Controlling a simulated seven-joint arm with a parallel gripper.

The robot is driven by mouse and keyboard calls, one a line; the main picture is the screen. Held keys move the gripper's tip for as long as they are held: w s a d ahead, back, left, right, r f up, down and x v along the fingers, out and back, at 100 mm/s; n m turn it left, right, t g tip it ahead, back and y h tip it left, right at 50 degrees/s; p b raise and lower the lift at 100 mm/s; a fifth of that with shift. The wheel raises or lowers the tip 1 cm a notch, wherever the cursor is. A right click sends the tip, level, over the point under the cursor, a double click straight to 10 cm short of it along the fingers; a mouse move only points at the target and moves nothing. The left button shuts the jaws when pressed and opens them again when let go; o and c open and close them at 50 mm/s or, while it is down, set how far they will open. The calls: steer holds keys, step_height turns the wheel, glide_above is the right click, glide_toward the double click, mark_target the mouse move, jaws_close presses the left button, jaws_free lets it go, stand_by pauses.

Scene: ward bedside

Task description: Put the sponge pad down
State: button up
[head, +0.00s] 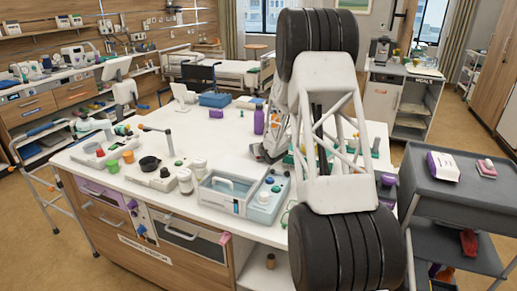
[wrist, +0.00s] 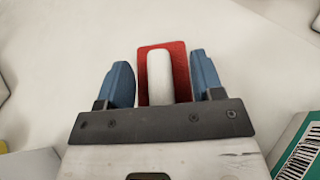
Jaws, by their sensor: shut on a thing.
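In the wrist view, my gripper (wrist: 160,62) has its two blue fingers on either side of a red pad with a rounded white bar on top (wrist: 160,80), which I take to be the sponge pad. The gripper is shut on it. A pale, bare surface shows beyond the pad; I cannot tell whether the pad touches it. In the head view, my arm hides the pad and most of the gripper over the white worktop (head: 120,172).
A grey cart (head: 430,188) is at the right. A green and white box (wrist: 300,150) is close in the wrist view's lower right.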

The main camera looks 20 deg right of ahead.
steer(key=shift+f, duration=0.15)
steer(key=o, duration=0.9)
steer(key=shift+v, duration=1)
steer(key=shift+s+r, duration=0.25)
steer(key=shift+r, duration=1.65)
steer(key=shift+s+r, duration=0.2)
steer(key=shift+r, duration=1.7)
